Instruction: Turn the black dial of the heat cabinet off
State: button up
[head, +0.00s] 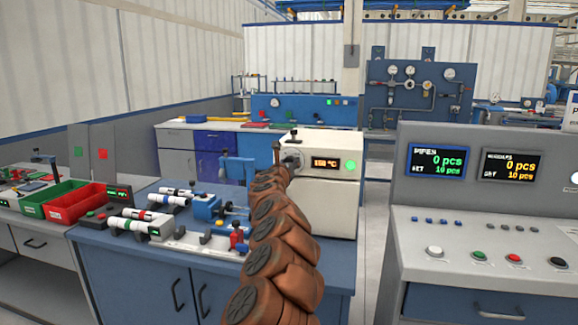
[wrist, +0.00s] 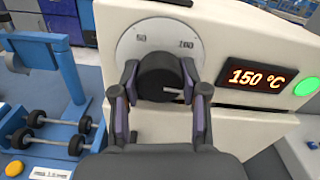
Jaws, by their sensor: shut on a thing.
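The heat cabinet (head: 330,205) is a cream-white box on the blue bench in the head view. The dial's light mark points to the right. A display (wrist: 254,77) reads 150 °C, and a green round light (wrist: 305,84) is lit beside it. My gripper (wrist: 158,92) has one finger on each side of the dial and is shut on it. In the head view my arm hides most of the dial.
A blue fixture with small rollers (wrist: 55,128) stands left of the cabinet. White pipes (head: 145,215) and a blue vise (head: 205,208) lie on the bench. Red and green bins (head: 75,203) are further left. A grey control console (head: 480,200) stands at right.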

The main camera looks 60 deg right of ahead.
jog(key=n, duration=0.5)
jog(key=shift+n+p, duration=0.3)
jog(key=shift+p, duration=0.05)
jog(key=n+p, duration=0.1)
jog(key=n, duration=0.3)
jog(key=shift+s+r, duration=0.1)
jog(key=n+p, duration=0.3)
jog(key=n, duration=0.2)
jog(key=shift+r+n, duration=0.1)
jog(key=shift+n, duration=0.3)
jog(key=n+p, duration=0.3)
jog(key=n, duration=0.2)
jog(key=shift+n, duration=0.3)
jog(key=n+p, duration=0.3)
jog(key=shift+n, duration=0.3)
jog(key=n+p, duration=0.2)
jog(key=shift+n, duration=0.4)
jog(key=n+p, duration=0.6)
jog(key=n, duration=0.1)
jog(key=n+p, duration=0.3)
jog(key=shift+n, duration=0.4)
jog(key=shift+n+p, duration=1.15)
jog(key=shift+n, duration=1.05)
